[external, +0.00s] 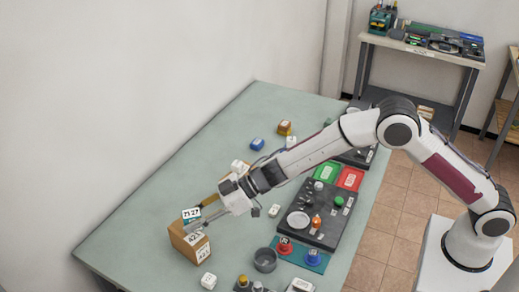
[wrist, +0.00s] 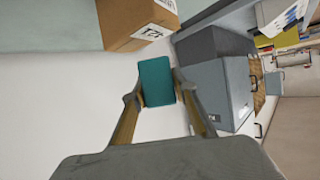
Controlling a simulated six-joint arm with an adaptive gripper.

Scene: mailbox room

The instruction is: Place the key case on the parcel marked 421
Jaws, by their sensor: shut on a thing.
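My gripper (external: 188,226) is shut on the teal key case (wrist: 157,82), which sits between the fingertips in the wrist view. A brown parcel (external: 188,243) with white labels stands on the table just below the gripper there. Its number is too small to read surely. In the wrist view a brown parcel (wrist: 135,18) with a white label is at the top, apart from the case in the picture. Whether the case touches the parcel cannot be told.
The green table (external: 150,215) holds a dark grey cup (external: 265,260), a black tray (external: 322,217) with several small items, red and blue pieces on a mat, and small blocks. A white wall runs along the left. Grey boxes (wrist: 220,75) show at the wrist view's right.

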